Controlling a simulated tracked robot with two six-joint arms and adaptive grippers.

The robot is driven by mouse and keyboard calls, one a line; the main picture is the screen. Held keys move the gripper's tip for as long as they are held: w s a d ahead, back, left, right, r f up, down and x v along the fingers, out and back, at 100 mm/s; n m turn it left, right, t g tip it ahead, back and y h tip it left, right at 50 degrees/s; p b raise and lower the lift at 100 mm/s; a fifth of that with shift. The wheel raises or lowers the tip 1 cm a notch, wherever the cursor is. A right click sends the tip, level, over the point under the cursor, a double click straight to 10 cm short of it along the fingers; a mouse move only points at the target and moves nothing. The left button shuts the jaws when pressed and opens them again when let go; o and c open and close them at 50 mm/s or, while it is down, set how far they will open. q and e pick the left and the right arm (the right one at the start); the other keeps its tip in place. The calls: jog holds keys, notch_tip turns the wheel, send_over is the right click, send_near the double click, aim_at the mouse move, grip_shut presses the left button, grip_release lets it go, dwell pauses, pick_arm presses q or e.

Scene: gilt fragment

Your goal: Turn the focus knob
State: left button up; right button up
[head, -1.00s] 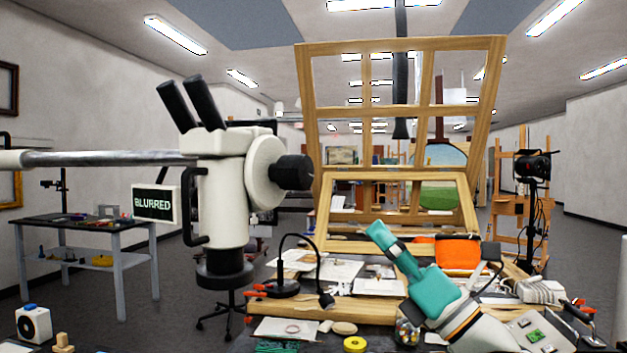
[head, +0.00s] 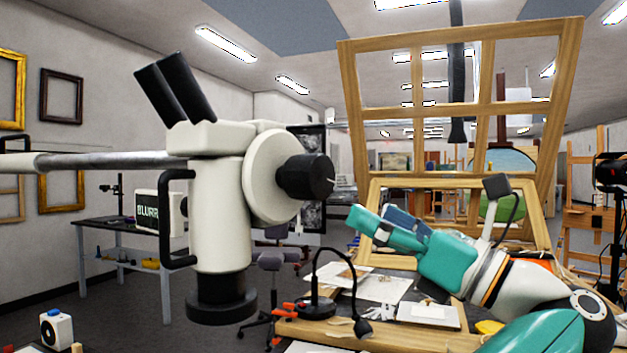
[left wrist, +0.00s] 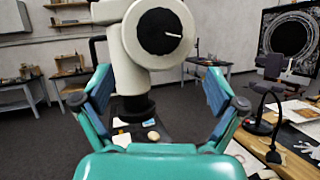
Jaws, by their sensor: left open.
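The black focus knob (head: 308,177) sits on the side of the white microscope head (head: 222,190). In the left wrist view the knob (left wrist: 160,32) faces me, with a white line on it pointing right. My left gripper (head: 366,229), teal with blue pads, is at the right of the knob, lower and apart from it. In the left wrist view its two fingers (left wrist: 158,88) are spread wide, with nothing between them, and the knob shows above that gap. My right gripper is not in view.
A wooden frame (head: 350,80) stands behind my left arm. A black desk lamp (head: 318,300) and papers (head: 385,288) lie below the gripper. A metal boom (head: 110,160) holds the microscope from the left. A dark screen (left wrist: 290,45) shows a ring pattern.

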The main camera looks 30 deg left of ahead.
aim_at(322, 187)
pick_arm(q)
jog(key=p+x, duration=0.1)
jog(key=x, duration=1)
jog(key=shift+s+a+r+p, duration=0.1)
jog(key=shift+a+p, duration=0.1)
jog(key=shift+p, duration=0.2)
jog(key=shift+c, duration=0.2)
jog(key=c, duration=1.1)
jog(key=shift+a, duration=0.1)
